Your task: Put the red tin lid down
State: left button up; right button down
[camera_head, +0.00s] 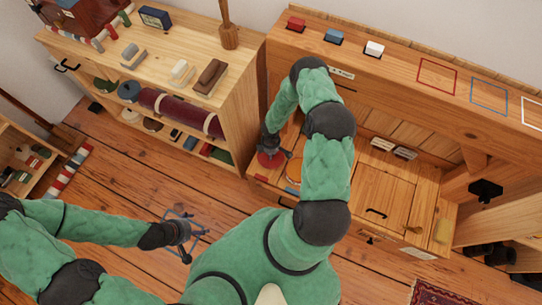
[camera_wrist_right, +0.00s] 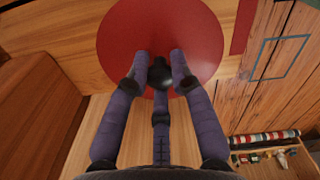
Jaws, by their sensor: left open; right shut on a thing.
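The red tin lid (camera_head: 268,161) is a flat round disc, held at the left end of the wooden bench. In the right wrist view the lid (camera_wrist_right: 120,42) fills the top centre, and its black knob (camera_wrist_right: 160,70) sits between my right gripper's fingers (camera_wrist_right: 160,72). My right gripper (camera_head: 272,147) is shut on it. I cannot tell whether the lid touches the wood below. A round orange thing with a pale rim (camera_head: 293,172) stands right of the lid, partly hidden by my right arm. My left gripper (camera_head: 186,234) is open and empty above the floor.
A shelf unit (camera_head: 185,40) with brushes and a rolled maroon bundle stands close left of the lid. The bench's top ledge holds red (camera_head: 296,24), blue (camera_head: 334,37) and white (camera_head: 374,49) blocks, with coloured square outlines to their right. A blue outline (camera_wrist_right: 282,58) shows beside the lid.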

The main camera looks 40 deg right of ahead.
jog(key=shift+w+d+f, duration=0.15)
jog(key=shift+f, duration=0.1)
jog(key=shift+f+b, duration=0.65)
jog(key=shift+f, duration=0.85)
jog(key=shift+f, duration=0.15)
jog(key=c, duration=1.5)
grip_release()
jog(key=o, duration=0.4)
